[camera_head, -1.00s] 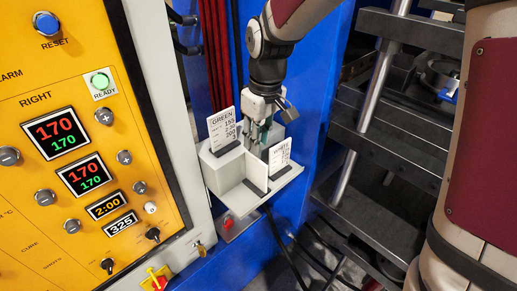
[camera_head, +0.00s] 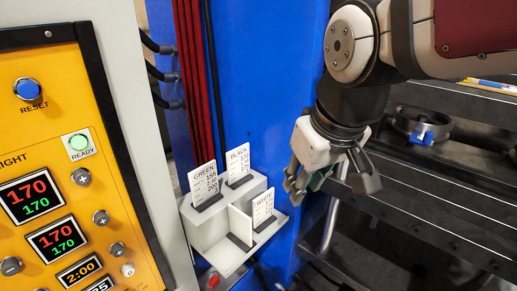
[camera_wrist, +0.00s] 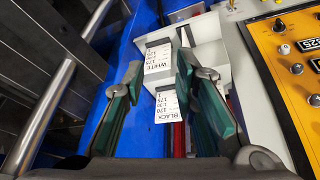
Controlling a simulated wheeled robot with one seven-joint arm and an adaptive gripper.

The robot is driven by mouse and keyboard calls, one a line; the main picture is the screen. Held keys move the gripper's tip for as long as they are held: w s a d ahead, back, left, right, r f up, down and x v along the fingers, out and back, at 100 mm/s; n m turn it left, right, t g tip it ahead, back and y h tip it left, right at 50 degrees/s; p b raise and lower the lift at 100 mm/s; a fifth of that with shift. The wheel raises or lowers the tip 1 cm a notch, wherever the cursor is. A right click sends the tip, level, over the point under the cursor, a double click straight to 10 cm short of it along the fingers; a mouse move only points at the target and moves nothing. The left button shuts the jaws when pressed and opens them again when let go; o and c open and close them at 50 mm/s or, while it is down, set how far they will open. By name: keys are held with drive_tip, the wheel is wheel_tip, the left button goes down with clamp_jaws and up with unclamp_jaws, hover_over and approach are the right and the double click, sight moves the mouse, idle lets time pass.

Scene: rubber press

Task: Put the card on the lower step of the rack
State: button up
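The pale stepped rack (camera_head: 208,232) is fixed at the blue post. On its upper step stand the GREEN card (camera_head: 204,184) and the BLACK card (camera_head: 238,163), both upright. The WHITE card (camera_head: 262,208) stands upright on the lower step (camera_head: 226,262), at the right. A second dark slot (camera_head: 238,241) on the lower step is empty. My gripper (camera_head: 298,188) is just right of the rack, apart from the cards. In the wrist view its green-padded fingers (camera_wrist: 160,70) are spread, with the WHITE card (camera_wrist: 158,62) and BLACK card (camera_wrist: 167,106) beyond them.
A yellow control panel (camera_head: 88,200) stands to the left. Red hoses (camera_head: 192,80) run down behind the rack. Dark press plates (camera_head: 440,200) and a metal rod lie to the right. The blue post (camera_head: 265,70) is close behind.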

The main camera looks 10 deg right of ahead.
drive_tip(key=s+d+m+t, duration=0.1)
drive_tip(key=s+d+m, duration=0.1)
drive_tip(key=s, duration=0.5)
drive_tip(key=shift+r, duration=0.3)
drive_tip(key=shift+w+f, duration=0.1)
drive_tip(key=shift+w, duration=0.1)
